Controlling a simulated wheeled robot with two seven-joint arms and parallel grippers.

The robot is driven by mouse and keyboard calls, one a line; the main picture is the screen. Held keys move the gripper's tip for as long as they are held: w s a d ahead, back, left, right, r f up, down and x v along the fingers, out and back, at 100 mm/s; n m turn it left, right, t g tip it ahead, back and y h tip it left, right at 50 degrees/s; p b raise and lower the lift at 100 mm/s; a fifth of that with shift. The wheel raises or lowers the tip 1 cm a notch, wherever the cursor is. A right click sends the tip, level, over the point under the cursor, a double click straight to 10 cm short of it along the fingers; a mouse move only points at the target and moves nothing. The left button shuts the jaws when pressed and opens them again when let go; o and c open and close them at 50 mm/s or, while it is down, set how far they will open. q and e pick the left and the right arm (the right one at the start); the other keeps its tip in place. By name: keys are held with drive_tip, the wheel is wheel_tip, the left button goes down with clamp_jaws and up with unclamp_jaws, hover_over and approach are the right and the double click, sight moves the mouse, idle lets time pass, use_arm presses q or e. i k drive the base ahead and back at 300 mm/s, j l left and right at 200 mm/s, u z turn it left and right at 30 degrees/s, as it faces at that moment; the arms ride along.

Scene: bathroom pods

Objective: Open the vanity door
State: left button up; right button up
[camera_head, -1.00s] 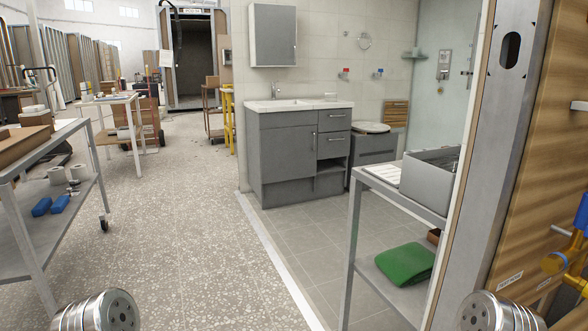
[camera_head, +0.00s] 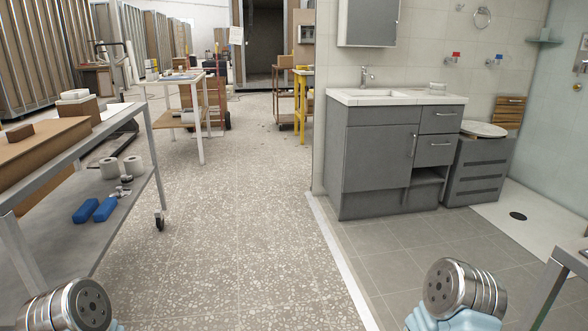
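The grey vanity (camera_head: 385,150) stands against the tiled wall at the right of the head view, with a white sink top (camera_head: 395,96). Its door (camera_head: 378,157) is the large front panel on the left, and it looks closed. A vertical metal handle (camera_head: 413,145) sits near the door's right edge. Two drawers with horizontal handles and an open shelf are to the right of the door. Metal rounded parts of my arms show at the bottom left and bottom right, well short of the vanity. Neither gripper's fingers are in view.
A metal cart (camera_head: 140,195) with boxes, paper rolls and blue items stands at the left. A table corner (camera_head: 572,258) juts in at the lower right. The speckled floor (camera_head: 240,210) between is clear, and a pale threshold strip (camera_head: 340,262) borders the tiled floor.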

sight(377, 157)
drive_tip(key=i+z, duration=0.15)
drive_tip(key=i, duration=0.4)
drive_tip(key=i+z, duration=0.2)
drive_tip(key=i, duration=0.35)
drive_tip(key=i+j+z, duration=0.15)
drive_tip(key=i, duration=0.4)
drive_tip(key=i+j+z, duration=0.2)
drive_tip(key=i, duration=0.3)
